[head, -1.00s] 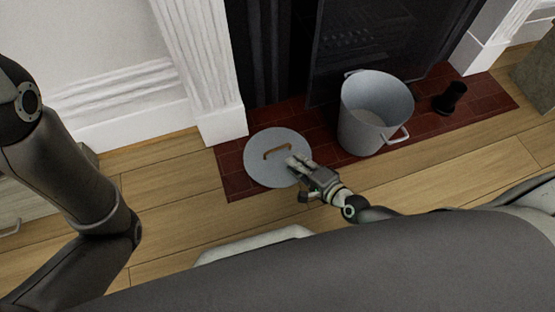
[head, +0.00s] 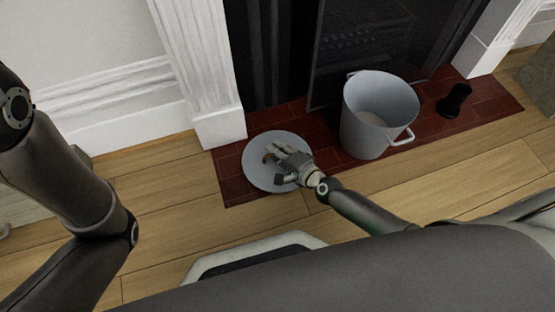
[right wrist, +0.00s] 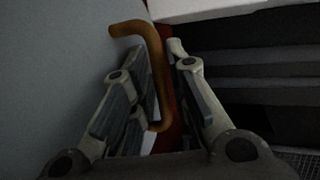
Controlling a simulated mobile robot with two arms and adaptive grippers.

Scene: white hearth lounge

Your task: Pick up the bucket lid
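The bucket lid (head: 256,176) is a round grey disc lying on the dark red brick hearth, with a brown curved handle (head: 267,157) on top. My right gripper (head: 280,154) is over the lid and hides much of the handle in the head view. In the right wrist view, the handle (right wrist: 158,75) runs between the two spread fingers of my right gripper (right wrist: 156,58). The grey lid surface (right wrist: 60,70) fills the left side there. A gap shows between the handle and the right finger. My left gripper is out of view.
A grey metal bucket (head: 378,110) stands open on the hearth (head: 236,192), right of the lid. A small black object (head: 455,100) stands farther right. The dark fireplace (head: 360,45) and a white pillar (head: 205,70) are behind. The wooden floor (head: 165,190) in front is mostly clear.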

